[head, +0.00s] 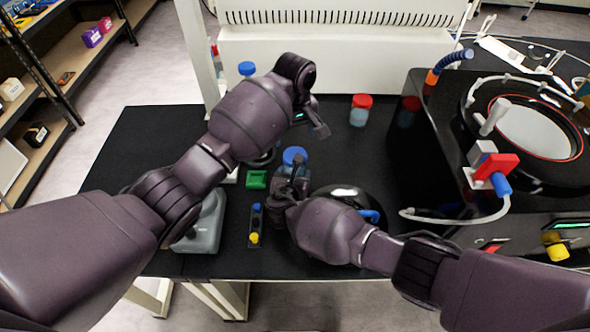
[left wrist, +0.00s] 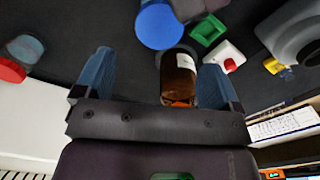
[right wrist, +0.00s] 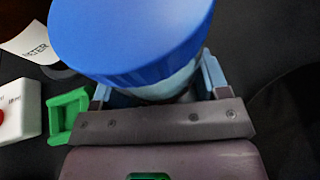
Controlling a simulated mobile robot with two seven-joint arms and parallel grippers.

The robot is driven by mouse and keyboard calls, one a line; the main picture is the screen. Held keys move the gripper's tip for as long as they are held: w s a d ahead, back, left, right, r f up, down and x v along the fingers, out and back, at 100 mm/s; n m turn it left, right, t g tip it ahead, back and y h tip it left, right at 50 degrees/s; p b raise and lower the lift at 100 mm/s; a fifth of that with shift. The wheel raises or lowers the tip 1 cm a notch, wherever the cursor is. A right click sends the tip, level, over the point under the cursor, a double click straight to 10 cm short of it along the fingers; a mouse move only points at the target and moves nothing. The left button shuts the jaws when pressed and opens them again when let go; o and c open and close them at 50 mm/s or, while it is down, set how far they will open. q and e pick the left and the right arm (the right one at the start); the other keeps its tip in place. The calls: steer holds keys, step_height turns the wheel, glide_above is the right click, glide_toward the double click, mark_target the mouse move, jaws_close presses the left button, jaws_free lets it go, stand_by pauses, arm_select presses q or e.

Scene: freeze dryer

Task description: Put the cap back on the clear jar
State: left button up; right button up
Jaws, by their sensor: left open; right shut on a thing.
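A clear jar with a wide blue cap (head: 294,156) stands near the middle of the bench. The blue cap (right wrist: 130,35) sits on top of its clear body (right wrist: 165,88) in the right wrist view; I cannot tell whether it is tight. My right gripper (head: 292,180) is shut on the jar's body below the cap. My left gripper (head: 312,118) is open and empty, above and behind the jar. In the left wrist view the blue cap (left wrist: 158,24) is beyond the open fingers (left wrist: 155,82).
A red-capped jar (head: 361,108) stands at the back right. A brown bottle (left wrist: 178,75) shows between the left fingers, apart from them. A green tray (head: 256,179), a button strip (head: 255,228) and a grey device (head: 203,222) are left. The freeze dryer (head: 440,130) bounds the right.

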stand_by(0.3)
arm_select(q)
steer(key=shift+f, duration=4)
steer(key=c, duration=0.9)
steer(key=m, duration=0.5)
steer(key=shift+c, duration=0.2)
steer(key=m, duration=0.5)
steer(key=o, duration=1)
